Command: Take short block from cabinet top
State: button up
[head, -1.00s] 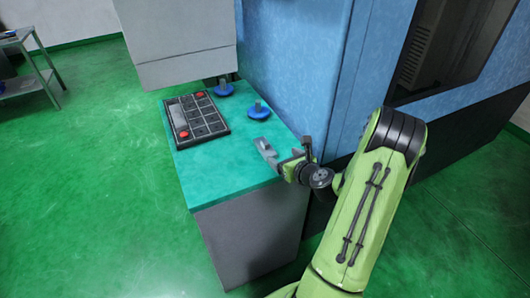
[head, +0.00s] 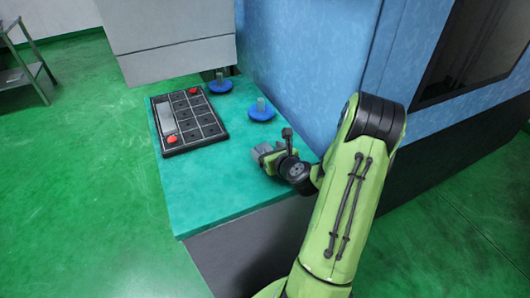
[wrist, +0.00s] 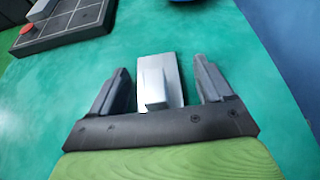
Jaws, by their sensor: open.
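A pale grey metal block (wrist: 172,73) lies on the teal cabinet top (head: 205,195). In the wrist view it sits between the two jaws, with a gap on each side; it shows a flat part and a raised front face. I cannot tell if these are one piece. My gripper (wrist: 158,88) is open and low over the cabinet top, its jaws on either side of the block. In the head view my gripper (head: 265,155) is small near the cabinet's right side, and the block cannot be told apart from the jaws.
A black compartment tray (head: 188,120) with red knobs and a pale plate stands left of my gripper. Two blue discs with grey pegs, the nearer one (head: 262,114) and the farther one (head: 220,86), stand behind. A blue machine wall (head: 310,70) rises at the right.

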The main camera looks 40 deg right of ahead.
jog(key=shift+s+a+r, duration=0.15)
jog(key=shift+s+a, duration=0.1)
jog(key=shift+s+a+r, duration=0.15)
jog(key=shift+s+r, duration=0.05)
jog(key=shift+s, duration=0.05)
jog(key=shift+c, duration=0.7)
jog(key=shift+w+f, duration=0.15)
jog(key=shift+w, duration=0.05)
jog(key=c, duration=1.2)
